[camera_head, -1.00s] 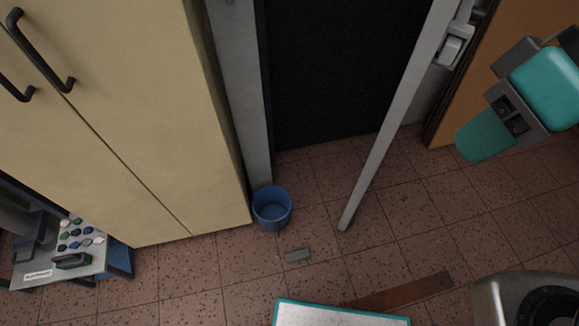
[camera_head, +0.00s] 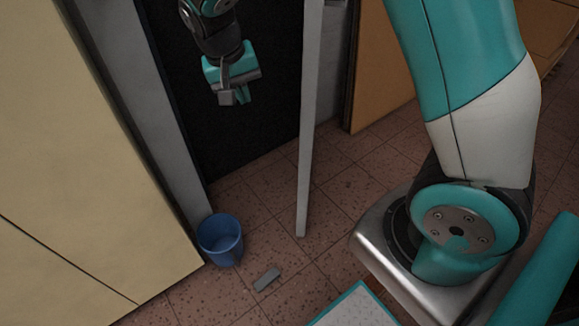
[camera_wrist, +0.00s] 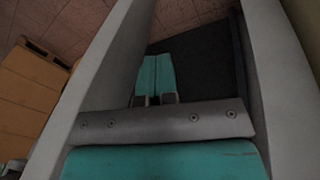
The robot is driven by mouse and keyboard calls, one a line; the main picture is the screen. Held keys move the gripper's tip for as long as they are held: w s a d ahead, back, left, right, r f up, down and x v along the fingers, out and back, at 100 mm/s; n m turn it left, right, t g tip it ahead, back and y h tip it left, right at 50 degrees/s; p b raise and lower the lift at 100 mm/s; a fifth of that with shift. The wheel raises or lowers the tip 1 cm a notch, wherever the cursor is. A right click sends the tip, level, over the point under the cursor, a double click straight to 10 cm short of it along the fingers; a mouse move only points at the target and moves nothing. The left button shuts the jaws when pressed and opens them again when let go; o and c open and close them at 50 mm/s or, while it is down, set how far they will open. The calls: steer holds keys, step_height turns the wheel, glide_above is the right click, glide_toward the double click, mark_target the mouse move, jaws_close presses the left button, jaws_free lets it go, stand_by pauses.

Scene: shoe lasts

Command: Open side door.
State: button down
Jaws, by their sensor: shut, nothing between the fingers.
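The side door (camera_head: 308,130) is a pale grey panel seen nearly edge-on. It stands open, swung out from a dark doorway (camera_head: 180,90) with a grey frame post (camera_head: 160,120). My gripper (camera_head: 242,97) is in front of the dark opening, between the frame post and the door, apart from both in the head view. In the wrist view its teal fingers (camera_wrist: 154,76) are together and empty. Pale grey uprights flank them in that view, and dark surface lies beyond. The door's handle is not clearly visible now.
A blue bucket (camera_head: 221,240) stands on the tiled floor by the frame post, with a small grey block (camera_head: 267,279) near it. A beige cabinet (camera_head: 70,170) fills the left. Orange-brown furniture (camera_head: 385,70) stands behind the door. Tiles around the door's foot are clear.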

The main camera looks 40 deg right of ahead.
steer(key=w+d+f+m+g+h+b, duration=0.1)
steer(key=w+d+f+m+h+b, duration=0.15)
steer(key=f, duration=0.65)
steer(key=w+d+f+m+h+b, duration=0.2)
steer(key=w+d+f+m+b, duration=0.2)
steer(key=f, duration=0.5)
steer(key=s+d+f+b, duration=0.1)
steer(key=s+d+f, duration=0.2)
steer(key=d+f, duration=0.5)
steer(key=shift+s+d+b, duration=0.15)
steer(key=shift+d+b, duration=0.15)
steer(key=shift+f+n, duration=0.1)
steer(key=shift+n, duration=0.15)
